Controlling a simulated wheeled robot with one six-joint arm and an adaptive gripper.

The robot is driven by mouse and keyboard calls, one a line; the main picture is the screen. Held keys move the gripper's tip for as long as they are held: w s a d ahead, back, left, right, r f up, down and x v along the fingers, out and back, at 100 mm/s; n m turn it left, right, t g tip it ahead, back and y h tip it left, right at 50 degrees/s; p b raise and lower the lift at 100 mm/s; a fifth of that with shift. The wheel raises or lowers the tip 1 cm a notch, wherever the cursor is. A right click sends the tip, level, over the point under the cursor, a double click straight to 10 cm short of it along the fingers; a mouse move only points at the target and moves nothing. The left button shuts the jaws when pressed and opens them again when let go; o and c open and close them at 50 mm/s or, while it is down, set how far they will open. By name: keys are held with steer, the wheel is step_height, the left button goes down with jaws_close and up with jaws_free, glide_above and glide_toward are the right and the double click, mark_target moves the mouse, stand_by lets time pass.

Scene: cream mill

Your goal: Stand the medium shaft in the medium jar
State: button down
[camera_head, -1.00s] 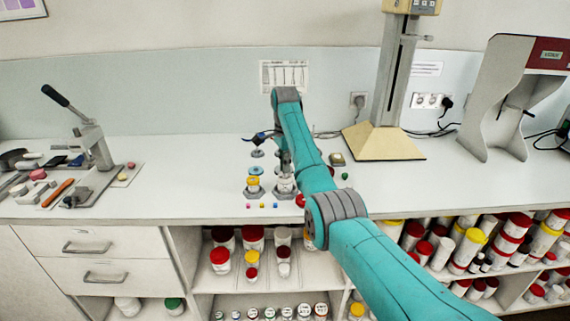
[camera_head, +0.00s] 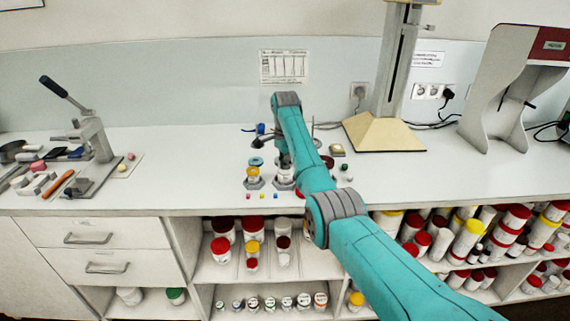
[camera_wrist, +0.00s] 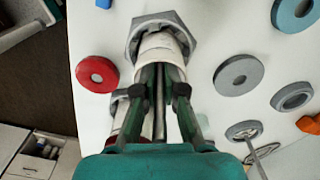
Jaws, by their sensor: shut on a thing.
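My gripper (camera_wrist: 160,80) is shut on a thin grey shaft (camera_wrist: 160,112), which runs between its fingers in the wrist view. The shaft points toward a white jar (camera_wrist: 155,42) in a grey hexagonal holder. The fingertips are at the jar's mouth and hide it, so I cannot tell how far the shaft's end is inside. In the head view the jar (camera_head: 285,176) stands partly behind my arm, and my gripper (camera_head: 285,161) is right above it.
A red ring (camera_wrist: 97,74), grey ring (camera_wrist: 237,75) and teal ring (camera_wrist: 295,12) lie around the jar. A lever press (camera_head: 97,140) stands left and a beige-based stand (camera_head: 383,134) right. The counter between press and jars is clear. Shelves below hold several jars.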

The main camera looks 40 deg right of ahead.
steer(key=shift+f, duration=0.1)
steer(key=c, duration=1.2)
jaws_free()
steer(key=c, duration=0.3)
steer(key=shift+o, duration=0.9)
